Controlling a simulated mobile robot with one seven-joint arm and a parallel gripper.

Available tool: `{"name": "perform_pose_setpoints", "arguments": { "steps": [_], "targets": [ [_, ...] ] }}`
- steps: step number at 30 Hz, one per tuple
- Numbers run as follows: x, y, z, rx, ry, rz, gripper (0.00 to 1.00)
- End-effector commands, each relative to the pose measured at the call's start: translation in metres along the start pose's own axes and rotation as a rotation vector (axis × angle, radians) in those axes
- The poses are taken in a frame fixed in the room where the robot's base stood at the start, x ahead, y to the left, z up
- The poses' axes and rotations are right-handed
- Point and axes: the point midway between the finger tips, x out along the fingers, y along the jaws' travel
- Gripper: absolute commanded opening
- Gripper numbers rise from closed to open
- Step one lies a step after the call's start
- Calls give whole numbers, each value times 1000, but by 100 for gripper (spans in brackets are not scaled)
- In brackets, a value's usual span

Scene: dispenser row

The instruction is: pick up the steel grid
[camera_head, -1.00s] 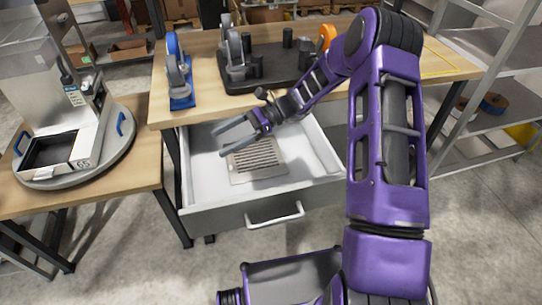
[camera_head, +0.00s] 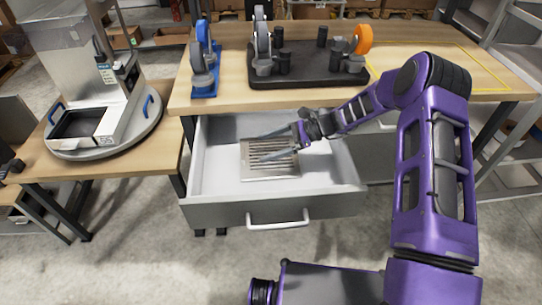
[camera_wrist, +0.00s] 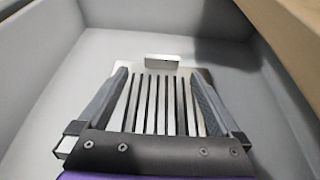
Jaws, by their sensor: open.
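The steel grid (camera_head: 268,172) is a flat slotted plate lying on the floor of the open white drawer (camera_head: 222,178). My gripper (camera_head: 262,145) is over the grid, reaching in from the right with its two fingers apart and nothing between them in the head view. In the wrist view the grid (camera_wrist: 158,100) shows between and beneath the spread fingers of my gripper (camera_wrist: 160,82). A small upright tab (camera_wrist: 163,61) stands at the grid's far edge. I cannot tell whether the fingers touch the grid; its near part is hidden by my gripper.
The workbench (camera_head: 400,90) overhangs the drawer's back. On it are a black tray (camera_head: 300,78) with grey and orange tape dispensers and a blue dispenser (camera_head: 203,65). A machine on a round base (camera_head: 105,130) stands on a side table at left.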

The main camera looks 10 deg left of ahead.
Motion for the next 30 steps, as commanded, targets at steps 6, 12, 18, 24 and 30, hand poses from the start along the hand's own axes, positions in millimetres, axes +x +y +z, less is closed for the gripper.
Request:
{"name": "perform_pose_setpoints", "arguments": {
  "steps": [6, 12, 18, 24, 30],
  "targets": [
    [32, 0, 0, 0, -1, 2, 100],
    [43, -1, 0, 0, -1, 0, 100],
    [71, -5, 1, 0, -1, 3, 100],
    [89, -6, 1, -1, 0, 0, 100],
    [89, -6, 2, 0, 0, -1, 95]
  ]
}}
